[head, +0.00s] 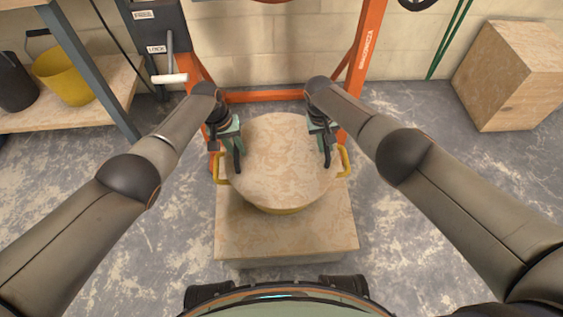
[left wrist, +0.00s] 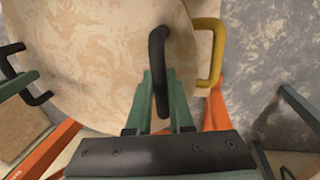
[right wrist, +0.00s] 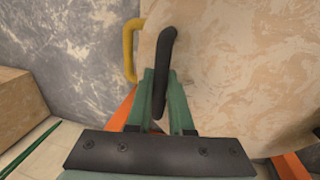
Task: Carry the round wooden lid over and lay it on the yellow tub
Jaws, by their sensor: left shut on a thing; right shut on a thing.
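The round wooden lid (head: 280,160) is pale and mottled, with a black handle on each side. It lies over the yellow tub (head: 285,210) and hides its opening. The tub's yellow side handles stick out past the lid, and a thin strip of yellow shows at the near edge. Whether the lid rests fully on the rim is hidden. My left gripper (head: 236,149) is shut on the lid's left black handle (left wrist: 158,55). My right gripper (head: 324,146) is shut on the lid's right black handle (right wrist: 164,60).
The tub stands on a low wooden block (head: 285,238). An orange frame (head: 362,50) stands right behind it. A shelf (head: 100,100) at the left holds another yellow bucket (head: 68,76) and a black bucket (head: 14,84). A wooden crate (head: 510,75) is at the right.

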